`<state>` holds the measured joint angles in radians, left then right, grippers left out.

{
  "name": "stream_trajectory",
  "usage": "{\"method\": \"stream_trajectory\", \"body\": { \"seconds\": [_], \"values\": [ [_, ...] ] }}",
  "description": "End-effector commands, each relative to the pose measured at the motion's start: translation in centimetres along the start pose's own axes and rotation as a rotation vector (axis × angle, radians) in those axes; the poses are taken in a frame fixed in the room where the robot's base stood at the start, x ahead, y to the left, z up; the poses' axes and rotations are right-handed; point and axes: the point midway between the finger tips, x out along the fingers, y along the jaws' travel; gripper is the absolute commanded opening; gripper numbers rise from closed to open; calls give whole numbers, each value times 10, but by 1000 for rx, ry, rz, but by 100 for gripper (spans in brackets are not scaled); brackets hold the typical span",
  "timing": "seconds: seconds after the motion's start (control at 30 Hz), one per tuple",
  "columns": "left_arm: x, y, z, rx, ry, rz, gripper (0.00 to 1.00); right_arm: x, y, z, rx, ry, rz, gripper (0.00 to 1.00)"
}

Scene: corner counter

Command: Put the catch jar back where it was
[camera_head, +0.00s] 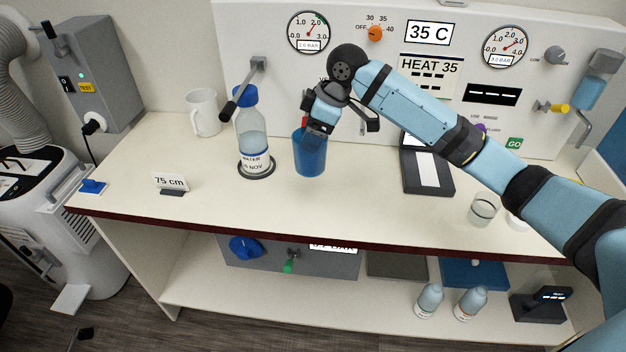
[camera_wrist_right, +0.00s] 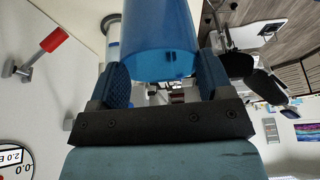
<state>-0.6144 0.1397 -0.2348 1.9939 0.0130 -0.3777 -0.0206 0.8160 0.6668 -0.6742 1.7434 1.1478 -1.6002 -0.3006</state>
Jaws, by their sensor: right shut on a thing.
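A blue see-through jar (camera_head: 309,155), which I take as the catch jar, is upright over the counter, right of the water bottle. My right gripper (camera_head: 318,128) is shut on it from above and behind. In the right wrist view the blue jar (camera_wrist_right: 160,40) sits between the two pads of my right gripper (camera_wrist_right: 158,82). I cannot tell whether the jar's base touches the counter. My left gripper is in neither view.
A white mug (camera_head: 203,112), a 75 cm sign (camera_head: 171,183), a black device (camera_head: 427,172) and a clear glass (camera_head: 484,208) stand around. The front middle counter is clear.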

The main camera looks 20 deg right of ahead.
Motion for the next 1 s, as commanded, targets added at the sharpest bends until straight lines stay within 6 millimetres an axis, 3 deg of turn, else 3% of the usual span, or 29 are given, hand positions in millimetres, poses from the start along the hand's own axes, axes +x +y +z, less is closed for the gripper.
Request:
{"method": "stream_trajectory", "body": {
  "seconds": [0.1,0.3,0.57,0.83,1.0],
  "values": [
    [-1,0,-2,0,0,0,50,30,0,13,3,-2,-2,20],
    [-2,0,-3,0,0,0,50,67,0,28,2,-1,0,20],
    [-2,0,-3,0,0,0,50,86,0,36,3,1,2,20],
    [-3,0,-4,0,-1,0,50,118,0,49,3,0,1,20],
    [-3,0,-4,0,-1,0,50,121,0,50,2,2,3,20]
  ]
}}
